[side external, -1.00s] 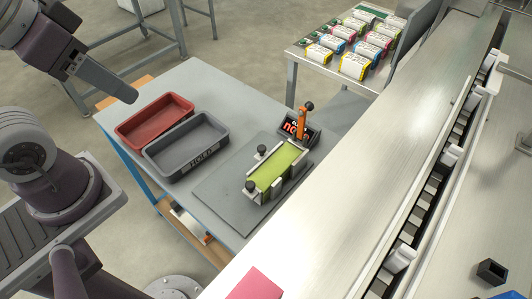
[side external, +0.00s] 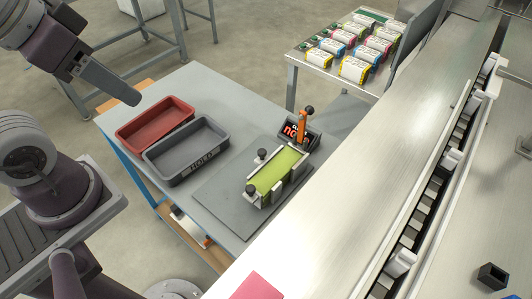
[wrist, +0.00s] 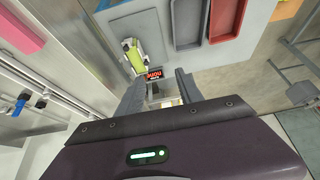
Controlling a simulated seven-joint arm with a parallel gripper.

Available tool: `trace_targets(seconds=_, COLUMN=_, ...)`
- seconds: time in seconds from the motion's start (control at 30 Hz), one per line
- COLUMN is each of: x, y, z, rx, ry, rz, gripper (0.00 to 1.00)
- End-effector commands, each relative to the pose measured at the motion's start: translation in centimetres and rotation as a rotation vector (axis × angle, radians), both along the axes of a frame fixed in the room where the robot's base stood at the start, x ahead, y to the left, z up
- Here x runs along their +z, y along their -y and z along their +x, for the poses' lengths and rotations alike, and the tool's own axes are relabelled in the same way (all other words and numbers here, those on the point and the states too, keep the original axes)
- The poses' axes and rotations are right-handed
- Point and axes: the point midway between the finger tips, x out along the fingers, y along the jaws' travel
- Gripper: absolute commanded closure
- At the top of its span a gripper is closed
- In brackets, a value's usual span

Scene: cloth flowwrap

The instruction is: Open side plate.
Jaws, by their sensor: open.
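The fixture (side external: 251,200) on the table holds a flat green piece (side external: 276,171) between low metal side plates. Two black knobs (side external: 262,154) stand along its left side. An orange upright lever (side external: 303,125) with a black knob stands at its far end, beside a small display with red characters (side external: 291,131). The fixture also shows in the wrist view (wrist: 137,66). My gripper (wrist: 160,88) is open and empty, its fingers apart. In the side view only part of my gripper (side external: 110,82) shows, raised left of the trays and away from the fixture.
A red tray (side external: 120,132) and a grey tray marked HOLD (side external: 190,172) stand left of the fixture. A conveyor (side external: 345,175) with white paddles runs along the right. A side table (side external: 291,62) holds several coloured packs. The grey table (side external: 200,80) is clear behind the trays.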

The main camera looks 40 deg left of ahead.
Motion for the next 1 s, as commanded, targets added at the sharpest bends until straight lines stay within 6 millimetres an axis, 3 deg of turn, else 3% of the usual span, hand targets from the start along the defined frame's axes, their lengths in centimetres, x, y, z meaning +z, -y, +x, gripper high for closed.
trace_targets(seconds=0.07, x=0.1, y=0.2, z=1.9, rx=-0.047, ry=-0.042, rz=0.020, gripper=0.57)
trace_targets(seconds=0.17, x=-0.5, y=1.0, z=6.5, rx=-0.163, ry=-0.123, rz=0.065, gripper=0.57)
trace_targets(seconds=0.27, x=-2.9, y=2.3, z=11.8, rx=-0.306, ry=-0.211, rz=0.110, gripper=0.57)
trace_targets(seconds=0.4, x=-9.7, y=4.7, z=18.4, rx=-0.512, ry=-0.331, rz=0.156, gripper=0.57)
trace_targets(seconds=0.5, x=-15.1, y=6.3, z=21.1, rx=-0.635, ry=-0.397, rz=0.175, gripper=0.57)
trace_targets(seconds=0.63, x=-19.9, y=7.5, z=22.5, rx=-0.730, ry=-0.445, rz=0.185, gripper=0.57)
trace_targets(seconds=1.0, x=-26.5, y=7.9, z=22.6, rx=-0.757, ry=-0.461, rz=0.186, gripper=0.57)
